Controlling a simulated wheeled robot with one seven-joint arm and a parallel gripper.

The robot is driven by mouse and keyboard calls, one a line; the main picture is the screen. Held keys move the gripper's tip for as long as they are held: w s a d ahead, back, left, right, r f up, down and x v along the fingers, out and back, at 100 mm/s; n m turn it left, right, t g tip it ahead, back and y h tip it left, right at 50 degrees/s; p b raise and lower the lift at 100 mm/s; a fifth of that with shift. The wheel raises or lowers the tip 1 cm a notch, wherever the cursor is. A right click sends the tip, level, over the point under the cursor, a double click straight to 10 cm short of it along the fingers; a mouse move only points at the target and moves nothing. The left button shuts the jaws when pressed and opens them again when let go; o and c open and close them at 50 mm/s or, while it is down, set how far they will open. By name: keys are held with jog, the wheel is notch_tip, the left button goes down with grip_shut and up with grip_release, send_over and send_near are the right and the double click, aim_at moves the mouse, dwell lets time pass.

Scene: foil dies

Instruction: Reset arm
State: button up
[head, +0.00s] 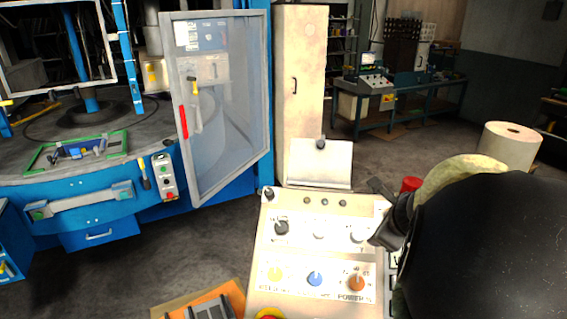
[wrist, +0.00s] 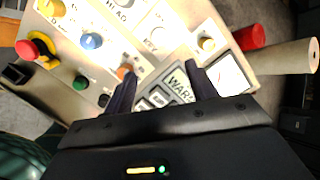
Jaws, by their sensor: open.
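My gripper (wrist: 158,88) is open and empty in the wrist view, its two dark fingers pointing at the control panel. In the head view my gripper (head: 385,215) is at the right side of the control panel (head: 300,263), partly hidden by my large dark arm. The beige panel carries several knobs, among them a blue knob (head: 315,279) and an orange-brown knob (head: 356,282). In the wrist view the panel (wrist: 135,28) shows the blue knob (wrist: 91,41) and a red knob (wrist: 27,49). I cannot tell whether the fingers touch the panel.
A blue machine (head: 90,205) with an open glazed door (head: 228,110) stands at left. A beige cabinet (head: 297,90) is behind the panel. A foil roll (head: 510,150) and a red cylinder (head: 410,184) are at right. An orange tray (head: 205,300) is lower left.

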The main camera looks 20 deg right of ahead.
jog(key=a+f+n+g+y, duration=0.1)
jog(key=a+f+n, duration=0.3)
jog(key=a+n, duration=0.4)
jog(key=s+a+f+n+g, duration=0.1)
jog(key=a+f+n, duration=0.3)
jog(key=a+n, duration=0.5)
jog(key=a+f+n+g+y, duration=0.1)
jog(key=a+f+n+g, duration=0.2)
jog(key=a+n, duration=0.5)
jog(key=f+n, duration=0.1)
jog(key=n, duration=0.4)
jog(key=shift+s+a+f+y, duration=0.25)
jog(key=shift+s+y, duration=0.05)
